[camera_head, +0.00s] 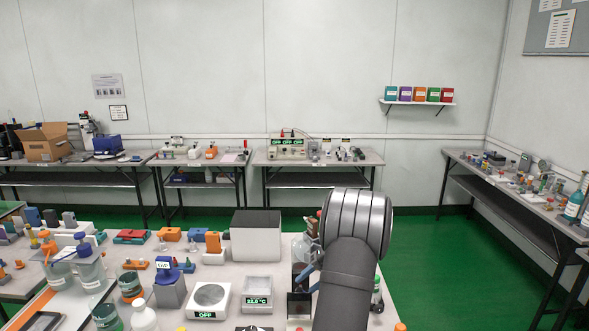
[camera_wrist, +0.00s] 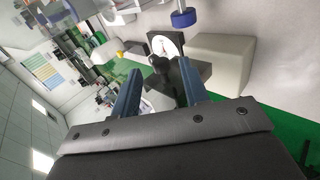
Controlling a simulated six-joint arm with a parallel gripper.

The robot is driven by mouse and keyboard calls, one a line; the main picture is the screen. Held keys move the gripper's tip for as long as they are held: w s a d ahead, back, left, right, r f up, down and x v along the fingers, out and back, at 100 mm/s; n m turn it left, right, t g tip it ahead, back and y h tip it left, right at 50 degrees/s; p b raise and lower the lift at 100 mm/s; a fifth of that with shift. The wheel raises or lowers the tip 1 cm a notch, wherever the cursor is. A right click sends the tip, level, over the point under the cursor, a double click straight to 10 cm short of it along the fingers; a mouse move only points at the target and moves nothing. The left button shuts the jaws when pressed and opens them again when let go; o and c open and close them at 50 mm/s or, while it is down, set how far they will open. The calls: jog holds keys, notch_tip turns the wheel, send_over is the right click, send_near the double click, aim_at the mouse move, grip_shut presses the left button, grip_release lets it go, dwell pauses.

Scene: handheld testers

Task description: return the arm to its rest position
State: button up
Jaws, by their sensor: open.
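My gripper (camera_wrist: 159,68) shows in the wrist view as two blue-grey fingers, spread apart with nothing held between them. Beyond the fingers is a dark stand with a round white face (camera_wrist: 166,44); whether it touches a finger I cannot tell. In the head view my arm rises over the right part of the near table (camera_head: 262,292), and its thick grey joint blocks the view there.
Green floor (camera_head: 430,270) is clear to the right.

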aim_at(300, 291)
jog(key=v, duration=1.2)
jog(key=x, duration=1.7)
jog(key=shift+s+d+r+t, duration=0.15)
jog(key=shift+s+r+t, duration=0.05)
jog(key=shift+t, duration=0.1)
jog(key=shift+s+r+n+t, duration=0.25)
jog(key=shift+s+n+t, duration=0.3)
jog(key=shift+t, duration=0.15)
jog(key=shift+w, duration=0.1)
